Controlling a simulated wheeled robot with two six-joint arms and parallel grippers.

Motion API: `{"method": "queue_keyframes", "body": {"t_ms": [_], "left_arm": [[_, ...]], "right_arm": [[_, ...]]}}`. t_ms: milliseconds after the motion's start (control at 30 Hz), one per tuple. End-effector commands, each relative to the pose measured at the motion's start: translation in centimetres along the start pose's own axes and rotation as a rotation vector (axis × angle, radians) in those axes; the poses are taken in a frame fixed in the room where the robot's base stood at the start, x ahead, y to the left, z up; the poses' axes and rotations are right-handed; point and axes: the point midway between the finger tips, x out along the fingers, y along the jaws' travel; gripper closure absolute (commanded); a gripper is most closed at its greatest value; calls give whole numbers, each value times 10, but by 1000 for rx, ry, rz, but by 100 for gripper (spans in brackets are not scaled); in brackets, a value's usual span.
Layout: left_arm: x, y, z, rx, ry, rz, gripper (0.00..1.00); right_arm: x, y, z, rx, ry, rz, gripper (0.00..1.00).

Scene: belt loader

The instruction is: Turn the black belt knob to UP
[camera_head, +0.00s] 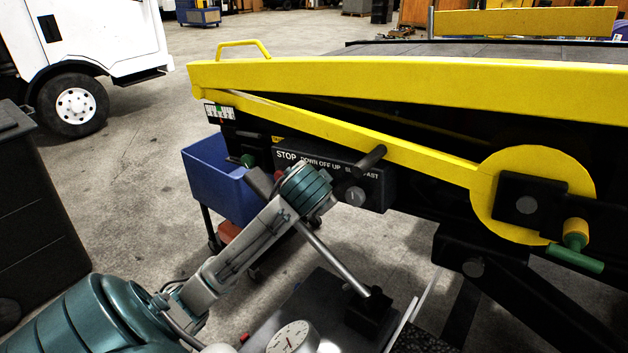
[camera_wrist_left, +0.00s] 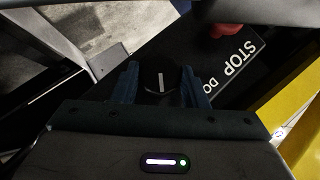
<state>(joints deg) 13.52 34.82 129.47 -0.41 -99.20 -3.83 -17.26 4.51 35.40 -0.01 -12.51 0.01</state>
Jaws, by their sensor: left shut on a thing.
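The black control panel (camera_head: 375,185) has white STOP, DOWN OFF UP and SLOW FAST lettering. My left wrist covers part of it in the head view, hiding the belt knob and fingertips. In the left wrist view, my left gripper (camera_wrist_left: 160,88) is shut on the black belt knob (camera_wrist_left: 160,80), with one finger on each side. The knob's white mark runs straight up and down in that view and slants against the lettering. The finger and hand hide the label it points to. The red stop button (camera_wrist_left: 230,30) is beside the STOP lettering. My right gripper is out of view.
Another knob (camera_head: 355,196) with a white mark sits on the panel under SLOW FAST. A black handle (camera_head: 370,158) sticks out above it. The yellow rail (camera_head: 400,85) runs above the panel, and a blue bin (camera_head: 215,180) stands left. A gauge (camera_head: 292,338) is below.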

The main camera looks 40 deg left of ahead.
Motion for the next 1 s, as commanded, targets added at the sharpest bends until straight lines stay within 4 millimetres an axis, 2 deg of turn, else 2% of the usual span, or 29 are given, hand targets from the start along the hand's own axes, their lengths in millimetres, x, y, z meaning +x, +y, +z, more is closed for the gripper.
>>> {"method": "queue_keyframes", "body": {"t_ms": [367,867,900,1000], "left_arm": [[1,3,0,102,0,-98,83],[1,2,0,115,1,-113,83],[1,2,0,115,1,-113,57],[1,2,0,115,1,-113,40]], "right_arm": [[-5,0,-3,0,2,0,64],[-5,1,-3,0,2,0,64],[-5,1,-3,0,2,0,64],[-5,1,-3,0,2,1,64]]}}
